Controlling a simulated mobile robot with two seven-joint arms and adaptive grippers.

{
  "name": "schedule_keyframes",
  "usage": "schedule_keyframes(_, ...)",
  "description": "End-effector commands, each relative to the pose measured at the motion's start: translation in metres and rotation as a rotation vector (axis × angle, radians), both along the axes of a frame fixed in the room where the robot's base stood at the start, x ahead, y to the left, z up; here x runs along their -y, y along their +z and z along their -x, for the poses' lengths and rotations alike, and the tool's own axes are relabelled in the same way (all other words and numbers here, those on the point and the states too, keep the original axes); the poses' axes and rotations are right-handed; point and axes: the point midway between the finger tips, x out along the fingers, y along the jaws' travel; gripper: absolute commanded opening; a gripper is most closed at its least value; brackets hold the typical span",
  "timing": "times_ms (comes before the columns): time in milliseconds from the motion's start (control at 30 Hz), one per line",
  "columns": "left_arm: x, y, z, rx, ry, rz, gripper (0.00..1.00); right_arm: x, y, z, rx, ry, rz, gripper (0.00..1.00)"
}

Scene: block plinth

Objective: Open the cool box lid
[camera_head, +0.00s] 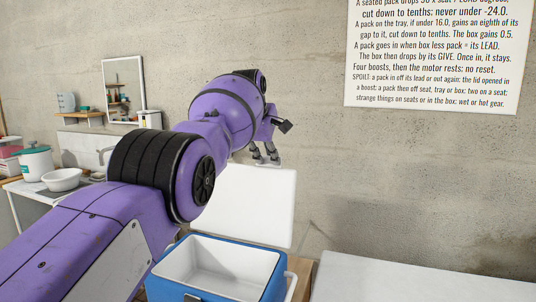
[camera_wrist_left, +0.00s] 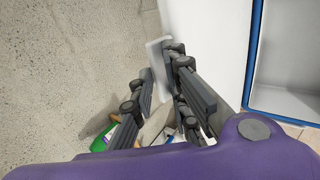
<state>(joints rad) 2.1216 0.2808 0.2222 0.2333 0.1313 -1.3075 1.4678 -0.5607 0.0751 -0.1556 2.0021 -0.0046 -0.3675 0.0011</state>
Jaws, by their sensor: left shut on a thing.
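The cool box (camera_head: 264,282) is blue with a white, empty-looking inside; it stands at the bottom middle of the head view. Its white lid (camera_head: 255,200) is raised and stands about upright behind the opening. My left gripper (camera_head: 265,160) is at the lid's top edge. In the left wrist view my left gripper (camera_wrist_left: 160,64) is shut on a pale edge piece of the lid, with the white lid face (camera_wrist_left: 205,40) beside the fingers. The blue rim of the box (camera_wrist_left: 253,50) shows at the right there. My right gripper is not in view.
A white surface (camera_head: 420,285) lies right of the box. A notice (camera_head: 435,55) hangs on the concrete wall behind. At far left are a counter with a white bowl (camera_head: 62,180) and a pot (camera_head: 35,164), and a mirror (camera_head: 124,85). A green thing (camera_wrist_left: 97,134) shows low in the wrist view.

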Motion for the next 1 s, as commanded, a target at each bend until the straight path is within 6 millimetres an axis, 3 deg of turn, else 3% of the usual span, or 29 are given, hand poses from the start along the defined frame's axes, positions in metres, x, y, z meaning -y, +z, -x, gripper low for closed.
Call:
schedule_keyframes(33,0.001,-0.007,0.001,-0.011,-0.001,0.0,0.17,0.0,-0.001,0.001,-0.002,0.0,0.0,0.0)
schedule_keyframes(100,0.001,-0.007,0.001,-0.011,-0.002,-0.001,0.26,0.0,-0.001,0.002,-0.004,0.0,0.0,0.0)
schedule_keyframes(600,0.0,0.004,0.003,-0.002,-0.001,0.001,0.27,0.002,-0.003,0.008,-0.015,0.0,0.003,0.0)
schedule_keyframes(867,-0.005,0.022,0.017,0.0,0.0,0.001,0.27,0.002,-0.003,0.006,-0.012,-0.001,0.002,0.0)
schedule_keyframes(1000,-0.01,0.047,0.035,0.0,-0.001,0.001,0.27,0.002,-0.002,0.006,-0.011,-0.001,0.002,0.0)
